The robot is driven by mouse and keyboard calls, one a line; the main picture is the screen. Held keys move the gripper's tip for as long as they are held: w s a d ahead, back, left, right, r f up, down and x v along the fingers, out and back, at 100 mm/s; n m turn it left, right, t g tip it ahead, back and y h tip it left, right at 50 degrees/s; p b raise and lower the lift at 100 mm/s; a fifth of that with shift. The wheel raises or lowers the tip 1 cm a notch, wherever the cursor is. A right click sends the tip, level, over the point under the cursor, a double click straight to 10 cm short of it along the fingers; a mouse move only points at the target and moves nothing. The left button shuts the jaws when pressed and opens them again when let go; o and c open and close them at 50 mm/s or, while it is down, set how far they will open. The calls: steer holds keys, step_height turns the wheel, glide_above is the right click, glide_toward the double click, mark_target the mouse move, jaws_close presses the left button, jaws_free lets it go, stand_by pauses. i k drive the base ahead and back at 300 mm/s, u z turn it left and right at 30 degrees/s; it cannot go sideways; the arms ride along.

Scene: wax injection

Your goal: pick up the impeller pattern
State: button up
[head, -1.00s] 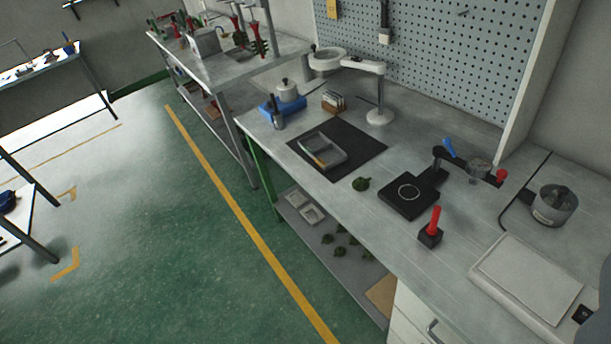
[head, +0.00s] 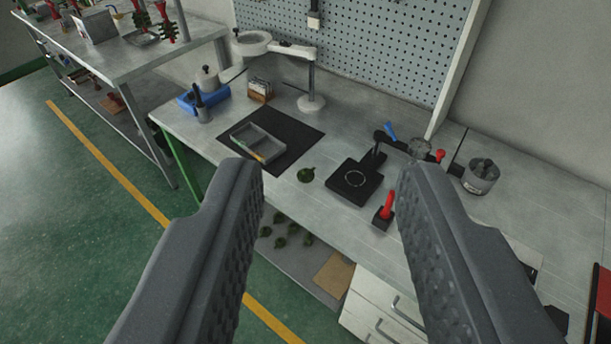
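A small dark green finned piece, which looks like the impeller pattern (head: 306,174), lies on the grey workbench top between the black mat and a black square plate. Several similar green pieces (head: 284,232) lie on the shelf below the bench. My gripper (head: 328,180) is in the near foreground with its two grey ridged fingers spread wide and nothing between them. The green piece on the bench shows in the gap between the fingers, well beyond the tips.
A black mat (head: 302,131) holds a grey tray (head: 257,143). Right of the piece are the black plate (head: 353,182) with its clamp and a red-handled tool (head: 387,208).

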mark_target(306, 174)
steer(key=u, duration=0.1)
steer(key=i, duration=1)
steer(key=z, duration=0.1)
